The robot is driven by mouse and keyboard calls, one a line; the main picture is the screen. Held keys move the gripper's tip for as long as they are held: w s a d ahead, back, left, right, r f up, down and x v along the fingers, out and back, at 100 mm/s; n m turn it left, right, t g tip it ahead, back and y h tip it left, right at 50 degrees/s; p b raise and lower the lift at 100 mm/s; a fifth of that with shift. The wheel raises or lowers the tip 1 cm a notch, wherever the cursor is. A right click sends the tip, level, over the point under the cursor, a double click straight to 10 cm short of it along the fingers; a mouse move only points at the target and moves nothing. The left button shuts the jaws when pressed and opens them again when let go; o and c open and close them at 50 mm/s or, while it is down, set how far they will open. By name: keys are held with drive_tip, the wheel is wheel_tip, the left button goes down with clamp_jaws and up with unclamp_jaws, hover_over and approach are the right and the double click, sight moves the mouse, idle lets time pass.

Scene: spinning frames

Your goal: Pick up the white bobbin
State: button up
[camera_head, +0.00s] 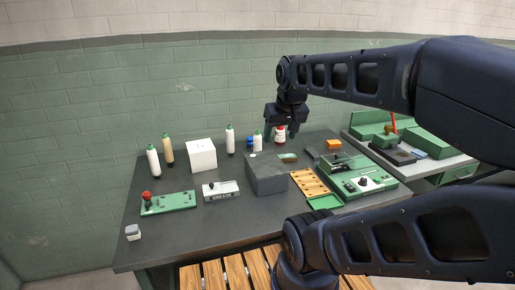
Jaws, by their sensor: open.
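Several slim bobbin-like upright pieces stand along the back of the grey table. A white one with a dark base and green top (153,162) is at the far left. A cream one (168,151) is beside it. Another white one (230,140) stands near the middle, and a shorter white one (258,142) is to its right. My gripper (282,128) points down, open, at the back of the table, right of the shorter white one. A red and white piece (280,134) shows at its fingertips; I cannot tell whether it is between or behind them.
A white cube (201,154), a grey box (266,175), a green board with a red knob (169,203) and a green machine (358,181) stand on the table (205,232). A blue piece (250,142) is close to the shorter white bobbin. The front left is mostly clear.

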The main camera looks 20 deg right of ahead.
wheel_tip(320, 180, up, 4)
drive_tip(key=n+g+h, duration=0.2)
drive_tip(key=n+h, duration=1.1)
drive_tip(key=n, duration=0.7)
hover_over(260, 143)
drive_tip(key=a, duration=0.5)
drive_tip(key=f, duration=2.6)
drive_tip(key=shift+w+a+f, duration=0.15)
drive_tip(key=shift+a+f, duration=0.05)
drive_tip(key=shift+f, duration=0.3)
drive_tip(key=shift+w+d+f, duration=0.1)
drive_tip(key=shift+d+f, duration=0.1)
drive_tip(key=shift+d, duration=0.1)
drive_tip(key=shift+w+x, duration=0.15)
drive_tip(key=shift+x, duration=1.55)
drive_tip(key=shift+w+x, duration=0.2)
drive_tip(key=shift+x, duration=1.5)
drive_tip(key=shift+a, duration=0.15)
drive_tip(key=c, duration=1.1)
